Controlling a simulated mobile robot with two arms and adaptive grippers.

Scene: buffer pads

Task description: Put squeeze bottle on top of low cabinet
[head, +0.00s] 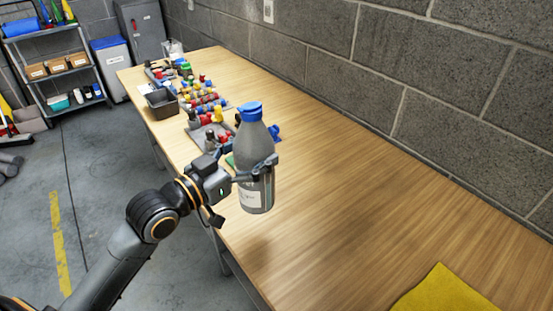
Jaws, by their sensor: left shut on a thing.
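A grey bottle (254,150) with a blue cap and a white label stands upright in my left gripper (262,172). The left gripper is shut around the bottle's lower middle. The bottle is in front of the wooden table (330,190) in the picture and looks held above its near edge; a soft shadow lies on the wood below it. No low cabinet can be told for sure; a tall grey cabinet (146,28) stands in the far background. My right gripper is not in view.
Several coloured small parts (205,98) and a dark bin (162,103) crowd the table's far end. A yellow cloth (445,291) lies at the near right. A block wall (440,90) runs behind the table. The table's middle is clear. A shelf (57,65) stands far left.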

